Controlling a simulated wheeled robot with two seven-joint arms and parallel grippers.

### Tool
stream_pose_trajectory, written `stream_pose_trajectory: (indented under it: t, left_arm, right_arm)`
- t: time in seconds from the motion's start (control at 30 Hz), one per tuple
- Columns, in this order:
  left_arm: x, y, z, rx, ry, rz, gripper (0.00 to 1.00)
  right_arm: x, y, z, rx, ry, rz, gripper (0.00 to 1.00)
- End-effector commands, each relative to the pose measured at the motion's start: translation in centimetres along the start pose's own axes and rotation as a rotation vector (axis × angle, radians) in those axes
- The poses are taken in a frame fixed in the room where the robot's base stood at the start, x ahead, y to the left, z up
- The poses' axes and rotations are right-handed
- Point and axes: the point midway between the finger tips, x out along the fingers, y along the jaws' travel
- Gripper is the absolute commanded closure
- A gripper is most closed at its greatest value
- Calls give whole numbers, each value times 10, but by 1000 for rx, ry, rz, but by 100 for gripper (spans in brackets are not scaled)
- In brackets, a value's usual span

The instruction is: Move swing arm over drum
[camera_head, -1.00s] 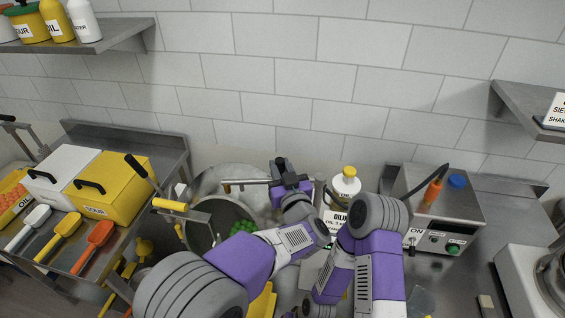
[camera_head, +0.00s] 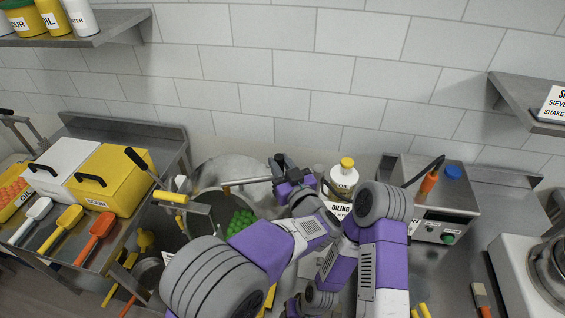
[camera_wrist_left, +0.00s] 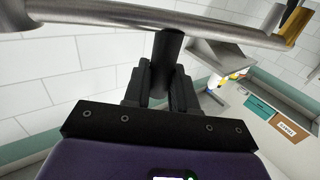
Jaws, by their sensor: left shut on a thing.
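The swing arm (camera_head: 250,182) is a thin metal bar with an orange-brown tip at its left end. In the head view the tip appears across the upper rim of the metal drum (camera_head: 208,196); its height above the rim is hard to tell. Green gummies (camera_head: 240,222) lie in the drum. My left gripper (camera_head: 281,171) is at the bar's right end. In the left wrist view its fingers (camera_wrist_left: 160,85) are shut around a dark upright handle under the metal tube (camera_wrist_left: 150,18). My right arm is at right of centre; its gripper does not show.
The oil bottle (camera_head: 343,178) stands close right of my left gripper. A control box (camera_head: 438,205) is farther right. A yellow-handled lever (camera_head: 170,196) is left of the drum, beside the counter with yellow (camera_head: 120,165) and white bins. My forearms crowd the front.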

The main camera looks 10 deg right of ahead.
Motion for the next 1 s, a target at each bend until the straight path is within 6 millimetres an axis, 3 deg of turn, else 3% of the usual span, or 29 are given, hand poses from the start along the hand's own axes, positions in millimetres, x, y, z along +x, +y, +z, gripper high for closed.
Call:
stream_pose_trajectory:
  t: [1.0]
  left_arm:
    - [0,-7,1,2,-1,-47,100]
  right_arm:
    - [-4,-1,0,0,0,0,57]
